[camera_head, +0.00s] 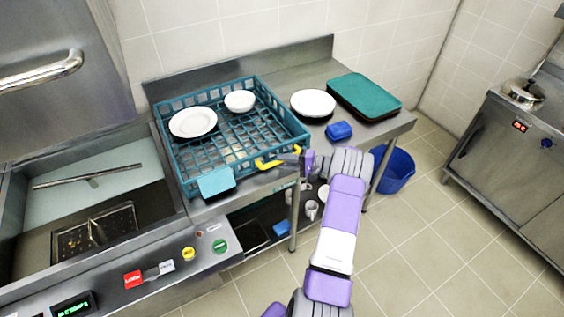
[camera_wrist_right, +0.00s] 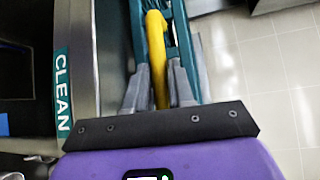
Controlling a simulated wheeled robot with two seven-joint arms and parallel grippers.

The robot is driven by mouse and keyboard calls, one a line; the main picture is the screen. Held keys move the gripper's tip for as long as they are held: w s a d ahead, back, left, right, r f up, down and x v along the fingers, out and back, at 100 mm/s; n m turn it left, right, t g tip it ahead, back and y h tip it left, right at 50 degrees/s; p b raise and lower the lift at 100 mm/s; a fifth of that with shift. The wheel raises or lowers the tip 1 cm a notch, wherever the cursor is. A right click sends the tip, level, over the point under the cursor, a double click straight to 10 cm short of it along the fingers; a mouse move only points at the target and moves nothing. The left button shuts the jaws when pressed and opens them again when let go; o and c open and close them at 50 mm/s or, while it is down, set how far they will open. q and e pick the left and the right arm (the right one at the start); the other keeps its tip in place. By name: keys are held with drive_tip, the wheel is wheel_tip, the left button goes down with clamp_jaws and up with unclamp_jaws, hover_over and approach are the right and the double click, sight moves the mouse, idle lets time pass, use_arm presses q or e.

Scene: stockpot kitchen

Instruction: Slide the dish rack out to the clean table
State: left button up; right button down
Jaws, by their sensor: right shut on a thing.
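The teal dish rack (camera_head: 297,132) sits on the steel clean table (camera_head: 375,131), just right of the dishwasher. A white plate (camera_head: 193,122) and a white bowl (camera_head: 240,101) are inside it. Its yellow handle (camera_head: 268,164) is on the front side and also shows in the right wrist view (camera_wrist_right: 156,40). My right gripper (camera_head: 288,160) is shut on this handle, with one finger on each side in the right wrist view (camera_wrist_right: 158,88). A teal CLEAN label (camera_wrist_right: 62,92) is on the table's edge. My left gripper is out of view.
The open dishwasher (camera_head: 95,235) is at left. A blue bin (camera_head: 398,172) stands on the floor.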

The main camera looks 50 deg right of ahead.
drive_tip(key=shift+d+r, duration=0.15)
drive_tip(key=shift+d, duration=0.15)
drive_tip(key=c, duration=1.3)
unclamp_jaws()
drive_tip(key=shift+o, duration=1.3)
drive_tip(key=shift+d, duration=0.1)
drive_tip(key=shift+s, duration=0.1)
drive_tip(key=f+v, duration=0.1)
drive_tip(key=v, duration=0.6)
drive_tip(key=shift+s+r, duration=0.15)
drive_tip(key=shift+r, duration=0.25)
